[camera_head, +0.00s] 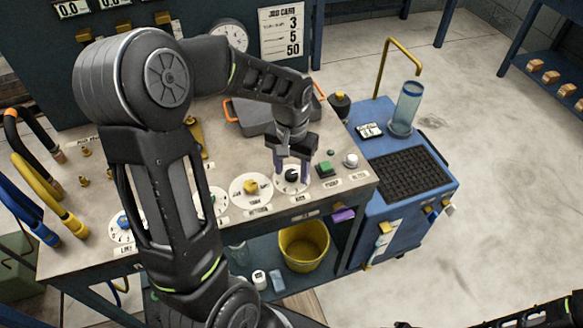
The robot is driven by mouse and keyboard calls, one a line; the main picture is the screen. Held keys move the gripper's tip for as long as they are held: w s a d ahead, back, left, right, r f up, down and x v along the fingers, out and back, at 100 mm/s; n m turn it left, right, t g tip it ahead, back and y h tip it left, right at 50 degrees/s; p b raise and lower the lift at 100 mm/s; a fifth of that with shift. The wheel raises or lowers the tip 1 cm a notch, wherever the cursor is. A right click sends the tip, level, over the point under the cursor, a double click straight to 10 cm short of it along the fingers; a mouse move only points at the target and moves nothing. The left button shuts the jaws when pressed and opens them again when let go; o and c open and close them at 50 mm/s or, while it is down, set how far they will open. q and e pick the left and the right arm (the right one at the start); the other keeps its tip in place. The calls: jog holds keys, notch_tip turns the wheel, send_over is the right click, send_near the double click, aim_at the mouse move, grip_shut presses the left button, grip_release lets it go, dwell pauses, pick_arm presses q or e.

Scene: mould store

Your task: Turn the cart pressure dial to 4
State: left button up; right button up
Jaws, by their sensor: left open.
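My left gripper (293,174) points down over the worktop with its purple-grey fingers apart. Its fingertips are around a black knob (291,178) on a round white dial plate; I cannot tell whether they touch it. The numbers on this plate are too small to read. A yellow knob (250,187) on another white dial sits just left of it. Labels along the bench's front edge are too small to read, so I cannot tell which dial is the cart pressure dial. Part of my right arm (540,316) shows at the bottom right; its fingers are not clear.
A green button (326,168) and a white knob (351,160) stand right of the gripper. A dial with a blue knob (124,222) is at the left. A job card (281,33) shows 3, 5, 50. A blue cart (436,187) with a clear cylinder (407,104) stands right of the bench.

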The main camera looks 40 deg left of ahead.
pick_arm(q)
grip_shut()
dwell(0.4)
